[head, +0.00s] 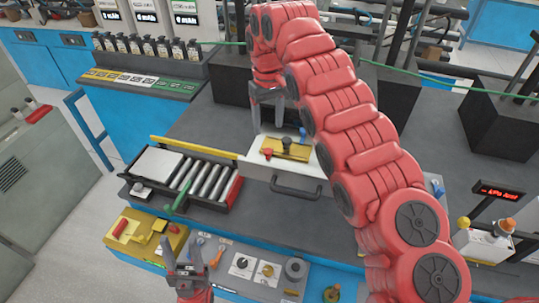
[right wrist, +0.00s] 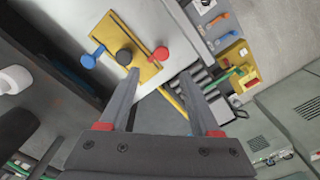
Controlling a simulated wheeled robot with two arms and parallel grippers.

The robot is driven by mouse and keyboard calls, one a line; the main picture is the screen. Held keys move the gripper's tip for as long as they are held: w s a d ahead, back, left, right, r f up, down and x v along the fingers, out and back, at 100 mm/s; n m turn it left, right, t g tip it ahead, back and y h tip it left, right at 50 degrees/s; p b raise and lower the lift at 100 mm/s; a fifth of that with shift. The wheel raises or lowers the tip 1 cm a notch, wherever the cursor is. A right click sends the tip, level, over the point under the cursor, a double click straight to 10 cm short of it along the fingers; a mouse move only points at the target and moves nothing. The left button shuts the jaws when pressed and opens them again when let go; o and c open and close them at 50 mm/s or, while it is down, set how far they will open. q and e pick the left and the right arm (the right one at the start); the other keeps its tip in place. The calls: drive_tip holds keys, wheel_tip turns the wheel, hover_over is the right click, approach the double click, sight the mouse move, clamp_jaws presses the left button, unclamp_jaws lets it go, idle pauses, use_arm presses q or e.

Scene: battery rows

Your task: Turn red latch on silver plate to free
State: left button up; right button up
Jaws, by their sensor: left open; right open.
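A pale silver plate (head: 258,164) stands at the middle of the bench and carries a yellow strip (head: 290,151). On the strip are a red latch (head: 267,153), a black knob (head: 287,144) and a blue latch (head: 302,131). In the right wrist view the red latch (right wrist: 161,53) sticks out at the strip's right edge, beside the black knob (right wrist: 124,57). My right gripper (head: 268,128) is open and empty above the plate; its fingertips (right wrist: 159,74) point toward the strip, apart from the red latch. My left gripper (head: 186,252) is open and empty at the lower left.
A roller tray (head: 232,192) lies left of the plate, with a green lever (head: 181,197). A yellow box (head: 120,228) with a red part stands at the lower left.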

sight(268, 151)
drive_tip(key=f, duration=0.5)
drive_tip(key=f+p, duration=0.1)
drive_tip(key=f, duration=0.2)
drive_tip(key=shift+s, duration=0.4)
drive_tip(key=shift+w+a+f, duration=0.1)
drive_tip(key=shift+w+f, duration=0.15)
drive_tip(key=shift+s+r, duration=0.1)
drive_tip(key=shift+s, duration=0.05)
drive_tip(key=c, duration=0.3)
clamp_jaws()
